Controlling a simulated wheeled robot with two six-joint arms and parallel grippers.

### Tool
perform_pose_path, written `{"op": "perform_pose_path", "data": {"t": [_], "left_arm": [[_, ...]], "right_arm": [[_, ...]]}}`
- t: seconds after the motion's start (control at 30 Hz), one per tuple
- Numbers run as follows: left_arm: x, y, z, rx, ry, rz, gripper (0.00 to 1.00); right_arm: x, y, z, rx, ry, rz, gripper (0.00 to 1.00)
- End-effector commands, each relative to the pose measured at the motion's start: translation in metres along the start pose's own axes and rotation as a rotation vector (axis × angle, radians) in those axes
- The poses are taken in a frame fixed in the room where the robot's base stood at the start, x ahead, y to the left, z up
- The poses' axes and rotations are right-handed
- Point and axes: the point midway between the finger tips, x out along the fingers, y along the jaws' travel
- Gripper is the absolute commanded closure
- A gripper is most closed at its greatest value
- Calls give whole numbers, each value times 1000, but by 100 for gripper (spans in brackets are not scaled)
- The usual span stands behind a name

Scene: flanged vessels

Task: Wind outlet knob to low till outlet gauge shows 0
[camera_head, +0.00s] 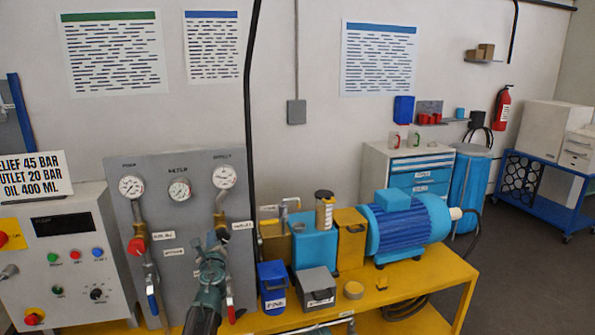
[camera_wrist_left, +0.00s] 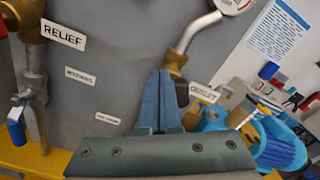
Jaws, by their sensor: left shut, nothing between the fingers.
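The outlet gauge (camera_head: 224,177) is the rightmost of three round white dials on the grey panel; its needle is too small to read. In the left wrist view only the gauge's lower edge (camera_wrist_left: 234,4) shows. A bent pipe runs down from it to a brass fitting. A dark knob (camera_wrist_left: 182,93) sits below that fitting beside the OUTLET label (camera_wrist_left: 205,93), partly hidden behind my fingers. My left gripper (camera_head: 213,243) is in front of it, fingers shut and empty; I cannot tell whether they touch the knob. It also shows in the left wrist view (camera_wrist_left: 162,75). My right gripper is out of view.
A red relief knob (camera_head: 137,246) is left on the panel (camera_head: 180,225), with a blue-handled valve (camera_head: 152,304) below. A red lever (camera_head: 231,313) hangs beside my arm. A blue bin (camera_head: 272,287), grey box and blue motor (camera_head: 408,225) crowd the yellow bench to the right.

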Motion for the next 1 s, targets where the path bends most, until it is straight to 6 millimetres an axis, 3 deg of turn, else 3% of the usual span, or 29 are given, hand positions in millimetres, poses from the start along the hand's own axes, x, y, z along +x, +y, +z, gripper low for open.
{"op": "perform_pose_path", "data": {"t": [1.0], "left_arm": [[-1,6,6,0,0,-1,100]], "right_arm": [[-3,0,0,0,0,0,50]]}}
